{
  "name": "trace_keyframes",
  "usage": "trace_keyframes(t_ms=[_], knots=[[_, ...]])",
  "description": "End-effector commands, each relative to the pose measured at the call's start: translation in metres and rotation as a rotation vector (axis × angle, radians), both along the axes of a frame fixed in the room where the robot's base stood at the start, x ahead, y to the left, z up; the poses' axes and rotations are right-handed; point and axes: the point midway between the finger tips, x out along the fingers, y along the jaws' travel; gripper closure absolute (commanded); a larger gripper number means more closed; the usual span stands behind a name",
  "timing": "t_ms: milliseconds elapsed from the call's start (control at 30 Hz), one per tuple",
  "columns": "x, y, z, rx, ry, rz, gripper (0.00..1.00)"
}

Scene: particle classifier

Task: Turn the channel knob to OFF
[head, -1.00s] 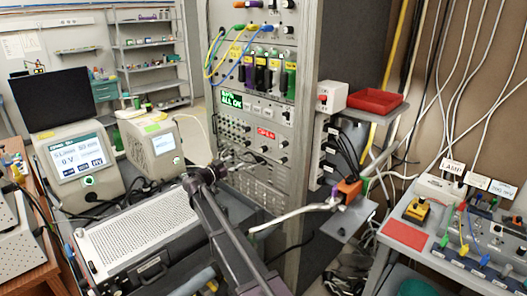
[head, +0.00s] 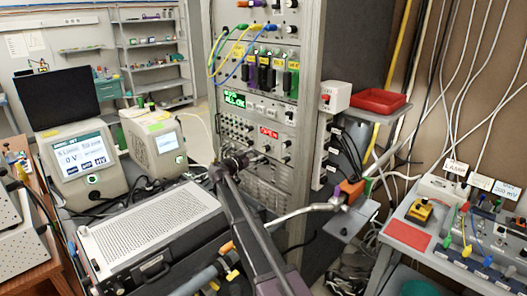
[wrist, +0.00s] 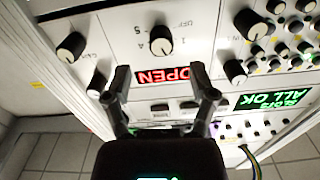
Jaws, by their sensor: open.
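A black round knob (wrist: 160,40) sits on the white panel in the wrist view, with an upside-down OFF marking beside it and other marks around it. I take it for the channel knob. It has a light pointer line, but its exact setting is too small to read. My gripper (wrist: 162,82) is open and empty, its two fingers spread below the knob in the picture, on either side of a red OPEN display (wrist: 170,76). The fingers appear apart from the knob. In the head view my gripper (head: 243,160) is close to the rack front and hides part of it.
Other black knobs stand near, one at the left (wrist: 70,47) and one at the right (wrist: 235,71). A green ALL OK display (wrist: 272,98) is on the neighbouring panel. Coloured cables (head: 228,50) hang higher on the rack. A perforated metal box (head: 150,225) lies below left.

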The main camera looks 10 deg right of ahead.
Motion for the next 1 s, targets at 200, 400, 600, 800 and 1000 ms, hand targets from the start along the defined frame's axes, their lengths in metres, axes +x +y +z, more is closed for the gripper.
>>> trace_keyframes(t_ms=[200, 400, 600, 800, 1000], knots=[[0.02, -0.026, 0.0, 0.0, 0.0, -0.001, 0.26], [0.03, -0.04, 0.0, 0.0, 0.0, -0.001, 0.26], [0.033, -0.045, 0.0, 0.0, 0.0, -0.001, 0.26], [0.033, -0.046, 0.0, 0.0, 0.0, -0.001, 0.26], [0.033, -0.046, 0.0, 0.0, 0.0, -0.002, 0.71]])
